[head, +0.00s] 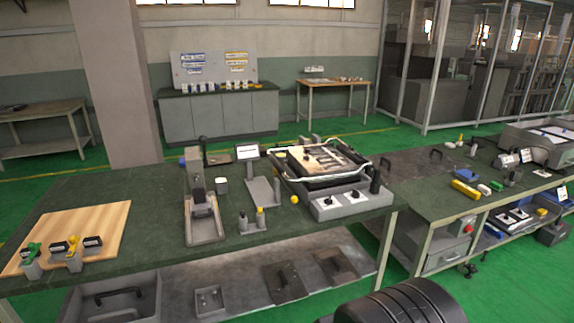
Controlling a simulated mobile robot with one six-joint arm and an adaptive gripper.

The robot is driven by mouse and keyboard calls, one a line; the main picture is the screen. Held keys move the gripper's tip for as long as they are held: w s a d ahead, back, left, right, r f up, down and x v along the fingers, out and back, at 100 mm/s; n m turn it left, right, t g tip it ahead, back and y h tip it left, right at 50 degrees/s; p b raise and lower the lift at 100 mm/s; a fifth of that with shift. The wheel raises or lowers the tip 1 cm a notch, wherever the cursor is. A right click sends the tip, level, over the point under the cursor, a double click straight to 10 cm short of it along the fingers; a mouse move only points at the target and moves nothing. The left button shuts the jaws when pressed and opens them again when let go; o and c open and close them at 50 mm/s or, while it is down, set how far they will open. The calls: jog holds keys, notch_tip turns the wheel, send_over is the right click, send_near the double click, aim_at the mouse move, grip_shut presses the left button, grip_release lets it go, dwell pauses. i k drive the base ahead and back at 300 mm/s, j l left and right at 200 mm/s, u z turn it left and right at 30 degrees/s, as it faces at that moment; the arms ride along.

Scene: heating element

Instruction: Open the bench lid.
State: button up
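On the right bench, a flat dark panel (412,168) lies in the top, with a black bar handle (437,153) near its far right edge. It looks flat and shut. On the left bench stands a grey machine (345,200) with a bent metal bar frame (290,180) around a wooden-looking top plate (318,160). I cannot tell for certain which of these is called the bench lid. My gripper is not in view. A dark ribbed rounded shape at the bottom edge hides some floor.
The left bench (130,186) holds a wooden board (70,232), a grey upright device (203,212) and small parts. Its lower shelf holds a bin (115,300) and handled plates (285,283). Other tools stand farther right on the right bench. Green floor (345,128) lies open behind.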

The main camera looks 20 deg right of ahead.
aim_at(325, 164)
jog(key=i+l, duration=0.2)
jog(key=i, duration=0.4)
jog(key=i+l, duration=0.15)
jog(key=i, duration=0.4)
jog(key=i+l, duration=0.2)
jog(key=i, duration=0.4)
jog(key=i+l, duration=0.15)
jog(key=i, duration=0.45)
